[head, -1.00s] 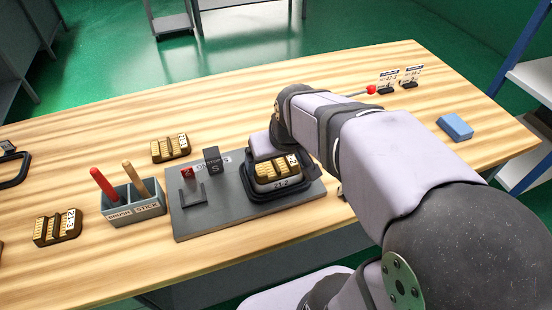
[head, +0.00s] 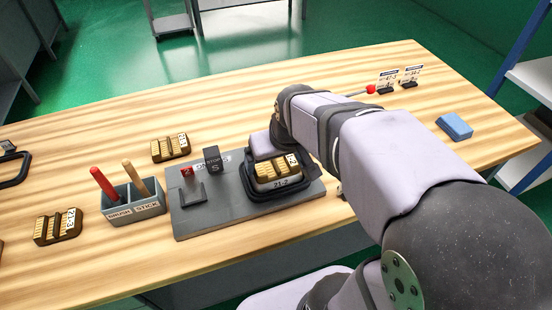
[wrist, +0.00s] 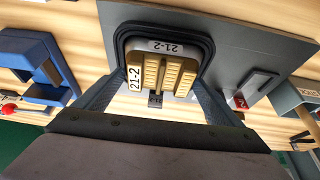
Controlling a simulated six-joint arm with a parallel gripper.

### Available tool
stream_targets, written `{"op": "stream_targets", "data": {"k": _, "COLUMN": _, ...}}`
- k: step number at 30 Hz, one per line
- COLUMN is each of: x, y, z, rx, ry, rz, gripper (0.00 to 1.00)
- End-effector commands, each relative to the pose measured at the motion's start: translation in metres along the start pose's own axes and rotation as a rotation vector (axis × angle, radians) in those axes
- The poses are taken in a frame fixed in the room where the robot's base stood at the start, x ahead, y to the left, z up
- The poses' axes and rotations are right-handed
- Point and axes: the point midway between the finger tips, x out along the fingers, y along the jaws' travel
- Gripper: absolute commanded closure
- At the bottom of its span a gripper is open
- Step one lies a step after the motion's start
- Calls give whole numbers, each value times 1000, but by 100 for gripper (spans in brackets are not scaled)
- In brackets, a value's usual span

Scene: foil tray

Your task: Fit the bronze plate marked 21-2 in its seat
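The bronze plate marked 21-2 (head: 272,171) is ribbed, with a white label at one end. It also shows in the wrist view (wrist: 165,76). It is at the black-rimmed seat (head: 250,190), labelled 21-2 on its pale front; the rim surrounds it in the wrist view (wrist: 121,42). I cannot tell whether the plate lies fully down or is held slightly above. My gripper (wrist: 161,82) has its fingers on either side of the plate, seemingly against its ends. In the head view my arm hides most of the gripper.
The seat stands on a grey board (head: 205,222) with a dark upright block (head: 213,160) and a small red piece (head: 188,173). Left are a brush-and-stick holder (head: 135,202) and other bronze plates (head: 170,148) (head: 58,227). A blue block (head: 455,127) lies right.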

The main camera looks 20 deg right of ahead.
Motion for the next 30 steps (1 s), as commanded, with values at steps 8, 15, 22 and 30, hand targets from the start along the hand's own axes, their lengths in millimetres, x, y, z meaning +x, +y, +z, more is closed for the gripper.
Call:
{"op": "stream_targets", "data": {"k": 8, "x": 3, "y": -1, "z": 4, "rx": 0, "ry": -10, "rz": -3, "gripper": 4}}
{"op": "stream_targets", "data": {"k": 15, "x": -1, "y": -1, "z": 2, "rx": 0, "ry": -8, "rz": -2, "gripper": 4}}
{"op": "stream_targets", "data": {"k": 22, "x": -10, "y": -1, "z": -3, "rx": 1, "ry": -7, "rz": -2, "gripper": 4}}
{"op": "stream_targets", "data": {"k": 30, "x": -21, "y": -1, "z": -7, "rx": 1, "ry": -7, "rz": -2, "gripper": 4}}
